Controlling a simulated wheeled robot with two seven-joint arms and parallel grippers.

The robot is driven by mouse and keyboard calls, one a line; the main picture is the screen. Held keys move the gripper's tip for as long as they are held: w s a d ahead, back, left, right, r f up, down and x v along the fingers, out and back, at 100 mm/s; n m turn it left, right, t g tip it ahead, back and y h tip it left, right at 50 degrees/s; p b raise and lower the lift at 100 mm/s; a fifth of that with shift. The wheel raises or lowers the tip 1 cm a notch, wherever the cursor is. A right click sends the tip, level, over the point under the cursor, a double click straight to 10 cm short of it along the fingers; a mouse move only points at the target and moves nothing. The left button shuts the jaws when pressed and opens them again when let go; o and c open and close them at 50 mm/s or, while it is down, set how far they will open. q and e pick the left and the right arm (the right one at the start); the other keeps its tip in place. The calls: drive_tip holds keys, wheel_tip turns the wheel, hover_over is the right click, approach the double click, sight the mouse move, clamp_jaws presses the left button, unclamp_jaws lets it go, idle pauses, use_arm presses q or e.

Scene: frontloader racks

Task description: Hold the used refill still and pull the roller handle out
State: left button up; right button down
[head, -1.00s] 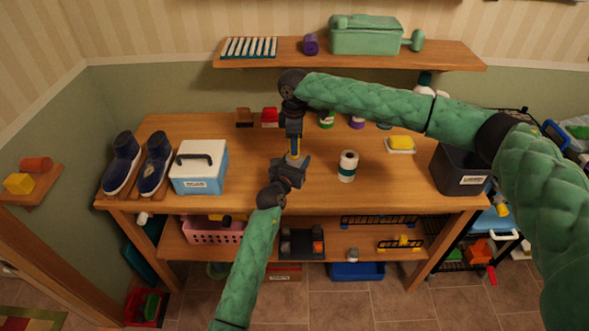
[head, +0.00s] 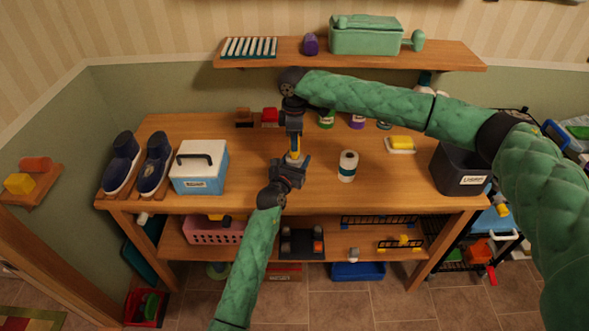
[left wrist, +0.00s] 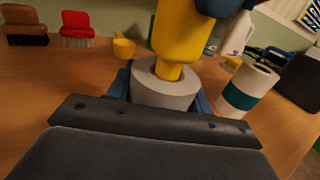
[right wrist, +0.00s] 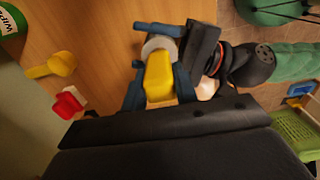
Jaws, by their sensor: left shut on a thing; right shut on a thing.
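The used refill (left wrist: 165,92) is a pale grey-white roll, held between the blue fingers of my left gripper (head: 293,162). It also shows in the right wrist view (right wrist: 158,44). The roller handle (left wrist: 180,40) is yellow; its narrower end sits in the refill's core in the left wrist view. My right gripper (head: 293,133) is above the left one and shut on the handle, which also shows in the right wrist view (right wrist: 158,78). The two grippers are in line, close together over the bench. How deep the handle reaches inside the core is hidden.
On the wooden bench (head: 250,135), a white roll with a teal band (head: 348,166) stands right of the grippers. A blue-white box (head: 198,172) and shoes (head: 139,163) are left. A dark bin (head: 459,170) is right. Brushes and bottles stand behind.

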use_arm(q)
drive_tip(key=shift+f, duration=0.15)
use_arm(e)
drive_tip(key=shift+r, duration=0.55)
drive_tip(key=shift+r, duration=4.4)
use_arm(q)
drive_tip(key=o, duration=1.4)
drive_tip(key=shift+c, duration=0.2)
drive_tip(key=shift+v, duration=3.75)
drive_tip(key=v, duration=1.2)
